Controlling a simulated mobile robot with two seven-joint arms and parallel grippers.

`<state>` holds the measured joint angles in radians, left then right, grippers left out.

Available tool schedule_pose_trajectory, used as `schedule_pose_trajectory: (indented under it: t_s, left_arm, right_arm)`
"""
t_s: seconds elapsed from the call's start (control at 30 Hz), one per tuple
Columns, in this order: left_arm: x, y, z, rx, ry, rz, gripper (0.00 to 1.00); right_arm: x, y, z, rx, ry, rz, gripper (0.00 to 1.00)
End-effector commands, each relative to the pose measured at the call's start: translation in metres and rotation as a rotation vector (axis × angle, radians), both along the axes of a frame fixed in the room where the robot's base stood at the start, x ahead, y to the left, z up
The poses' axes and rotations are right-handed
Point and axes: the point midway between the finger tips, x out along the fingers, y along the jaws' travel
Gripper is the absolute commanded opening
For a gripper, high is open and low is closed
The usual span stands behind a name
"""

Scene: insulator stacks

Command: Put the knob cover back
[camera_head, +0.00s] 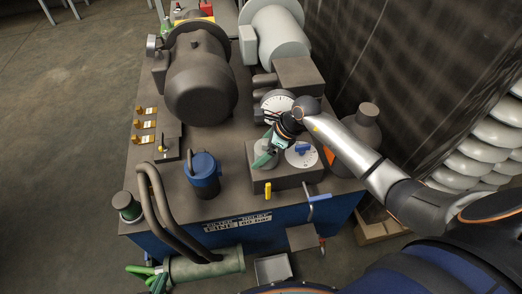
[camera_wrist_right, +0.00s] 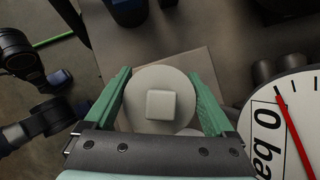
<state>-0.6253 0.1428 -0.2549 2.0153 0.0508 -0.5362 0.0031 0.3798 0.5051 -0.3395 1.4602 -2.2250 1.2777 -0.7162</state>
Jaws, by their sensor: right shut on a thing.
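A round pale disc with a raised square in its middle, which looks like the knob cover (camera_wrist_right: 158,103), is between the green fingers of my right gripper (camera_wrist_right: 160,90). The fingers are shut on its two sides. In the head view my right gripper (camera_head: 266,157) is at the left part of a brown control box, left of a blue knob (camera_head: 303,149) on a white round plate. The arm and fingers partly cover the disc there. I cannot tell whether the disc touches the box top. My left gripper is not clearly visible in either view.
A pressure gauge (camera_head: 277,102) stands just behind the box and shows large in the wrist view (camera_wrist_right: 290,130). A brown motor (camera_head: 200,75) stands at the back. A yellow handle (camera_head: 268,190) is at the box's front.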

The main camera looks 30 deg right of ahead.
Motion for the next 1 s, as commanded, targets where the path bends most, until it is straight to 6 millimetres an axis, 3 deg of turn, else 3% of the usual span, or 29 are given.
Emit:
schedule_pose_trajectory:
  t_s: [0.1, 0.13, 0.2, 0.57, 0.67, 1.0]
  left_arm:
    - [0.0, 0.0, 0.0, 0.0, -0.001, -0.001, 0.0]
    - [0.0, 0.0, 0.0, 0.001, -0.001, 0.0, 0.0]
    - [0.001, 0.0, 0.001, 0.001, -0.002, 0.0, 0.0]
    - [-0.003, 0.001, 0.005, 0.001, 0.006, 0.002, 0.0]
    - [-0.005, 0.001, 0.014, 0.0, 0.01, 0.003, 0.0]
    - [-0.005, 0.003, 0.013, 0.002, 0.004, 0.007, 0.0]
  right_arm:
    - [0.0, 0.0, 0.0, 0.001, -0.001, 0.0, 0.22]
    - [0.0, 0.0, -0.001, 0.0, 0.0, 0.0, 0.91]
    - [0.0, 0.0, -0.001, 0.0, 0.0, 0.0, 0.99]
    - [0.0, 0.001, 0.006, 0.001, -0.001, 0.0, 1.0]
    - [0.0, 0.001, 0.018, 0.004, 0.0, 0.0, 1.0]
    - [-0.024, -0.032, 0.08, -0.005, -0.001, 0.001, 1.0]
